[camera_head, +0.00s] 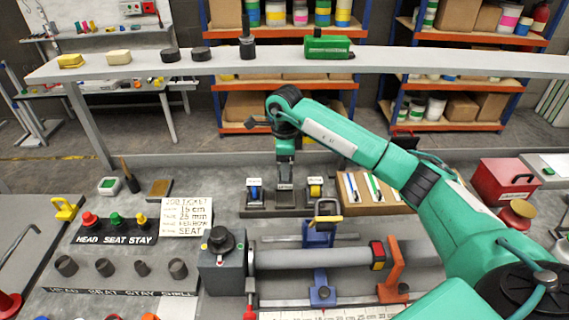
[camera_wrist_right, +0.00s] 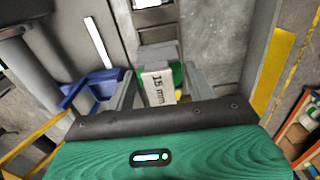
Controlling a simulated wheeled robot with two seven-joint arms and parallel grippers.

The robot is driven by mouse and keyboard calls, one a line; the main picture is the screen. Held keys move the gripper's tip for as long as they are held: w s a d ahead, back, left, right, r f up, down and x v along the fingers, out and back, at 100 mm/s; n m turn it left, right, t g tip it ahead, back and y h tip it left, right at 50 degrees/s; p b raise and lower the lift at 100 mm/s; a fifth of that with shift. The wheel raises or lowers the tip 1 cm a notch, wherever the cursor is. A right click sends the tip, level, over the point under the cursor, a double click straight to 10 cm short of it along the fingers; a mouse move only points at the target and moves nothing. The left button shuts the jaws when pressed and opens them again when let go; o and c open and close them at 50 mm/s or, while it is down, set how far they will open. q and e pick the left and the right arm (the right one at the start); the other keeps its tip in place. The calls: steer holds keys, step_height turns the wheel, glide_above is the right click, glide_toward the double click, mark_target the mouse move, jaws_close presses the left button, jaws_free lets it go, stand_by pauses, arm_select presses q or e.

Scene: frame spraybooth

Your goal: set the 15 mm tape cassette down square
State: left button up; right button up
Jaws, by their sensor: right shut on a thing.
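My right gripper (camera_head: 285,182) points down over the middle of a dark rack (camera_head: 262,211) on the bench. It is shut on the 15 mm tape cassette, whose white "15 mm" label (camera_wrist_right: 158,88) shows between the fingers in the wrist view, with green parts beside it. The label looks slightly tilted in that view. In the head view the gripper hides most of the cassette, and I cannot tell whether it touches the rack. A blue cassette (camera_head: 255,191) stands left of it and a yellow one (camera_head: 315,188) right. My left gripper is not in view.
A job ticket (camera_head: 187,217) lies left of the rack. A wooden box of pens (camera_head: 372,190) stands close on the right. A blue clamp stand (camera_head: 321,233) and a grey tube (camera_head: 315,257) lie in front. A long shelf (camera_head: 300,62) runs behind.

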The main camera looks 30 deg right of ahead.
steer(key=shift+f+b, duration=1.35)
steer(key=shift+f, duration=1.25)
steer(key=shift+f+b, duration=0.35)
steer(key=shift+f, duration=0.1)
steer(key=shift+f+b, duration=0.2)
steer(key=shift+b, duration=0.2)
steer(key=shift+f+b, duration=0.6)
steer(key=o, duration=1.5)
steer(key=shift+o, duration=0.2)
steer(key=shift+r, duration=0.1)
steer(key=shift+r+p, duration=1.35)
steer(key=shift+r, duration=1.6)
